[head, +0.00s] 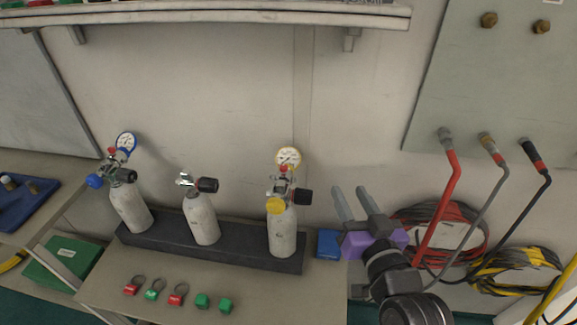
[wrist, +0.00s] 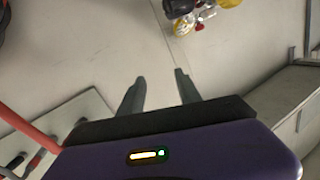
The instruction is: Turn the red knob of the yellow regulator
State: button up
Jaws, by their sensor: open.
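The yellow regulator (head: 275,205) sits on top of the rightmost grey cylinder (head: 283,232) in the head view, with a yellow-rimmed gauge (head: 288,158) above it. Its small red knob (head: 284,168) shows just below the gauge. In the wrist view the regulator is at the top edge, partly cut off, with a red part (wrist: 199,27) beside the yellow gauge (wrist: 183,26). My gripper (head: 354,204) is open and empty, right of the regulator and apart from it. Its two fingers (wrist: 159,85) show in the wrist view with nothing between them.
Two other cylinders stand in the dark rack (head: 165,240); the left one has a blue regulator (head: 97,181). Several red and green tags and blocks (head: 178,297) lie on the bench in front. Coiled hoses (head: 515,268) hang at right. A shelf (head: 200,14) runs above.

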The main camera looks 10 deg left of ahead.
jog(key=w+a+r+n+g+y+b, duration=0.1)
jog(key=w+a+r+n+g+y, duration=0.15)
jog(key=w+a, duration=0.35)
jog(key=n+g+h, duration=0.4)
jog(key=n+g, duration=0.4)
jog(key=g, duration=0.4)
send_near(284, 167)
jog(key=x, duration=0.5)
jog(key=shift+a, duration=0.1)
jog(key=shift+x, duration=1.1)
jog(key=shift+w+f, duration=0.15)
jog(key=shift+f, duration=0.3)
grip_shut()
